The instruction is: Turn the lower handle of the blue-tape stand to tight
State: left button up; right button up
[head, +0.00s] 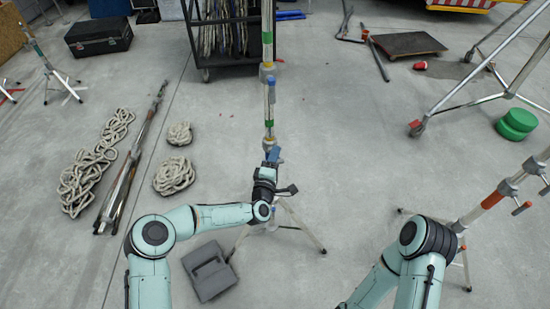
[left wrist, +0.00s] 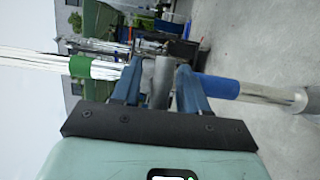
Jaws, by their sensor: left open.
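The blue-tape stand (head: 268,105) rises upright in the middle of the head view, its legs spread on the floor. In the left wrist view its pole lies sideways, with a blue tape band (left wrist: 218,86) right of the fingers and a green band (left wrist: 80,66) to the left. My left gripper (head: 272,156) is at the pole's lower part and largely covers the lower handle there. In the left wrist view the gripper (left wrist: 159,70) is open, its blue fingers either side of a grey cylindrical piece (left wrist: 161,88). I cannot tell whether they touch it. My right gripper is out of view.
An orange-taped stand (head: 492,200) stands at right. A grey box (head: 209,271) lies near the stand's left leg. Coiled ropes (head: 174,176) and poles (head: 130,170) lie at left. A black cart (head: 229,62) is behind.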

pick_arm(q)
grip_shut()
jog(key=m+g+y+p, duration=0.1)
jog(key=m+p, duration=0.1)
jog(key=m, duration=0.1)
jog(key=m+g+y+p, duration=0.1)
jog(key=m+y+p, duration=0.1)
jog(key=m, duration=0.2)
jog(key=m+g+y+p, duration=0.1)
jog(key=m+y+p, duration=0.1)
jog(key=m, duration=0.2)
jog(key=shift+a+f+g, duration=0.25)
jog(key=shift+a+g, duration=0.05)
jog(key=shift+g, duration=0.1)
jog(key=shift+f+m+y+p, duration=0.1)
jog(key=shift+m+y+p, duration=0.3)
jog(key=shift+m+p, duration=0.15)
jog(key=shift+a, duration=0.1)
dwell(0.4)
